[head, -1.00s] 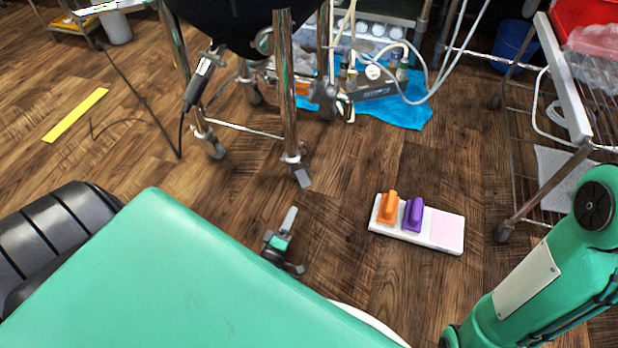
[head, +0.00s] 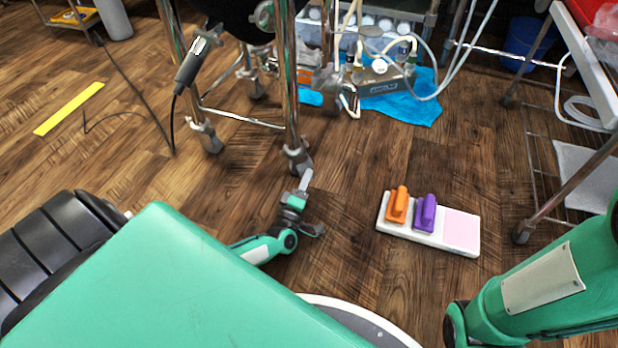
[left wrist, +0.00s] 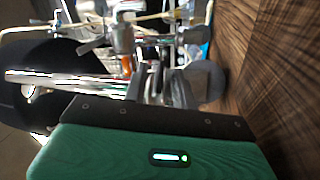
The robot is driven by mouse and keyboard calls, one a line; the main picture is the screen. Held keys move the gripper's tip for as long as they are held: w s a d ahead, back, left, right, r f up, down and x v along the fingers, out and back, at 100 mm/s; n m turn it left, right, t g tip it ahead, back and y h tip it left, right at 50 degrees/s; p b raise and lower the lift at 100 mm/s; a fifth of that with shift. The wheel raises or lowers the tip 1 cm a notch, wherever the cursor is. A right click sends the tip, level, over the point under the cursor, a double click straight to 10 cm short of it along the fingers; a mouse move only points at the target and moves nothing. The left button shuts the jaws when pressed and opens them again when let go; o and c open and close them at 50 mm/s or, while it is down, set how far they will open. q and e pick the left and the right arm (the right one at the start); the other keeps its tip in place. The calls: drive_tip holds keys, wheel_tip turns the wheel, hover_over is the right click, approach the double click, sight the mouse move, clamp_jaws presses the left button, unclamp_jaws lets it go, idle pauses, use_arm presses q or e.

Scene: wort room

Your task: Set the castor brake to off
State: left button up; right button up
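The castor (head: 297,160) is at the foot of the nearest chrome leg of the stand. It also shows in the left wrist view (left wrist: 205,84), turned sideways, just beyond my gripper's body. My left gripper (head: 306,180) is just below and in front of this castor, its pale grey tip pointing up at it. The brake lever is not clearly visible; the gripper tip overlaps where it was. I cannot tell whether they touch, what the brake's setting is, or whether the fingers are apart. My right arm enters at the right; its gripper is out of view.
A white board (head: 410,233) with an orange handle (head: 398,204) and a purple handle (head: 426,213) lies right of my left gripper. A wire rack (head: 560,200) stands at the right. A cable hangs left of the stand. Bare floor lies between board and stand.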

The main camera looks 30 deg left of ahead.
use_arm(q)
drive_tip(key=shift+b+x, duration=0.3)
drive_tip(key=shift+x, duration=0.75)
drive_tip(key=shift+w+r, duration=0.15)
drive_tip(key=shift+w, duration=0.15)
